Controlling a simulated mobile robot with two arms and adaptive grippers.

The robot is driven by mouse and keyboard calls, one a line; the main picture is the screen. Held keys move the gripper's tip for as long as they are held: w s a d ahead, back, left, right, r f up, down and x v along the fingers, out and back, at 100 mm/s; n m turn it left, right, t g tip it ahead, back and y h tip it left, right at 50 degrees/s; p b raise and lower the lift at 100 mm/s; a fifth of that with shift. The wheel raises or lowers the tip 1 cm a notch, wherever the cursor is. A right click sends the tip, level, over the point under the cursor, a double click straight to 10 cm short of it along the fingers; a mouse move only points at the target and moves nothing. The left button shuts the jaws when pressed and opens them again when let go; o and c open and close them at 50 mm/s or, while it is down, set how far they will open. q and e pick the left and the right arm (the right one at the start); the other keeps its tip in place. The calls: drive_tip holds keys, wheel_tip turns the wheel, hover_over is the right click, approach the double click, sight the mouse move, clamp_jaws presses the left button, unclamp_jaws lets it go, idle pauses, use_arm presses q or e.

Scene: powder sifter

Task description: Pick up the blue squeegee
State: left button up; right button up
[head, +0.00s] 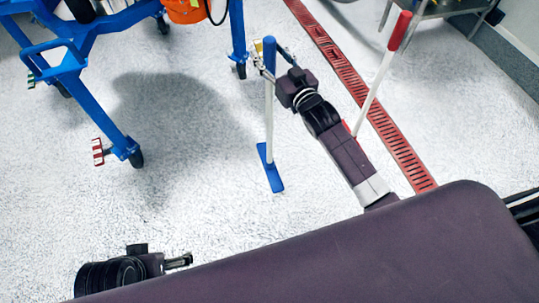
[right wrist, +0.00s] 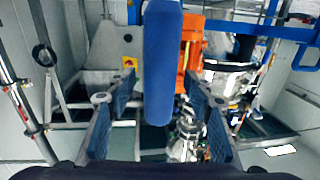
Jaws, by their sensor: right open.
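The blue squeegee (head: 269,110) stands upright on the floor in the head view, with a blue grip, a pale pole and a blue foot. My right gripper (head: 271,63) is at the grip near its top, with the fingers spread. In the right wrist view the blue grip (right wrist: 163,65) runs vertically between the two open fingers of my right gripper (right wrist: 160,105), with a gap on both sides. My left gripper (head: 189,261) is at the lower left of the head view, far from the squeegee; its finger opening cannot be made out.
A red-handled squeegee (head: 385,65) stands to the right, by the red floor drain (head: 345,65). The white floor left of the blue squeegee is clear.

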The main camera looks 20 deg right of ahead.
drive_tip(key=shift+w, duration=0.2)
clamp_jaws()
idle(0.3)
drive_tip(key=shift+r, duration=0.25)
